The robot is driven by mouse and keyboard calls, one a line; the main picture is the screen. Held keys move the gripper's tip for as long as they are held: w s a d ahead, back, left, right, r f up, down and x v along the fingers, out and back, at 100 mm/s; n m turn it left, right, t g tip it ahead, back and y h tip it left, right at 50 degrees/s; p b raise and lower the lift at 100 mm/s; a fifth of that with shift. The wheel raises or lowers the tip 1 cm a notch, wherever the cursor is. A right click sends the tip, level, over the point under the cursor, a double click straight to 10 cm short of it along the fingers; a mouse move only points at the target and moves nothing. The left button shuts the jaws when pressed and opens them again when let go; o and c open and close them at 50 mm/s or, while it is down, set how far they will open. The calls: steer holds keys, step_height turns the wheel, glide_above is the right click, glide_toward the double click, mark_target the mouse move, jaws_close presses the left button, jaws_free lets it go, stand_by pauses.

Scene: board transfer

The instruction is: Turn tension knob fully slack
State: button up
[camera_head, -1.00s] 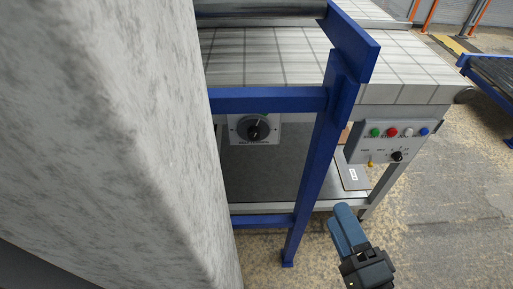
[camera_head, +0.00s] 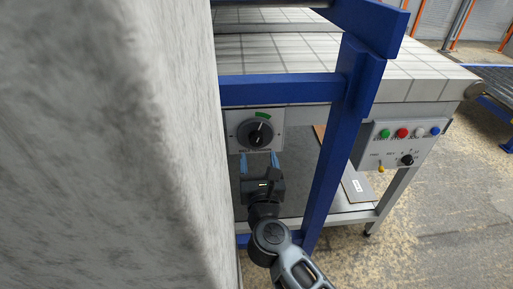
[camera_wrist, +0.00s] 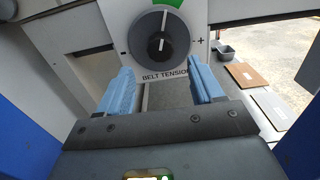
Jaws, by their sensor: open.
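The belt tension knob (camera_head: 255,134) is a black round knob with a pale pointer line on a light plate, under the blue crossbar. In the wrist view the knob (camera_wrist: 161,36) sits above the words BELT TENSION, with a minus mark at left, a plus mark at right and a green patch at the top. Its pointer is near vertical there. My gripper (camera_head: 260,162) is just below the knob, with its blue fingers apart. In the wrist view my gripper (camera_wrist: 163,90) is open and empty, its fingertips short of the knob and not touching it.
A blue frame post (camera_head: 335,155) stands right of my gripper, and a blue crossbar (camera_head: 275,90) runs above the knob. A grey wall or pillar (camera_head: 110,150) fills the left. A control box (camera_head: 400,145) with coloured buttons is at right. Boards (camera_wrist: 248,75) lie beyond.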

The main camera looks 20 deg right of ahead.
mark_target(256, 143)
steer(key=x, duration=0.6)
steer(key=shift+s, duration=0.1)
steer(key=c, duration=1.1)
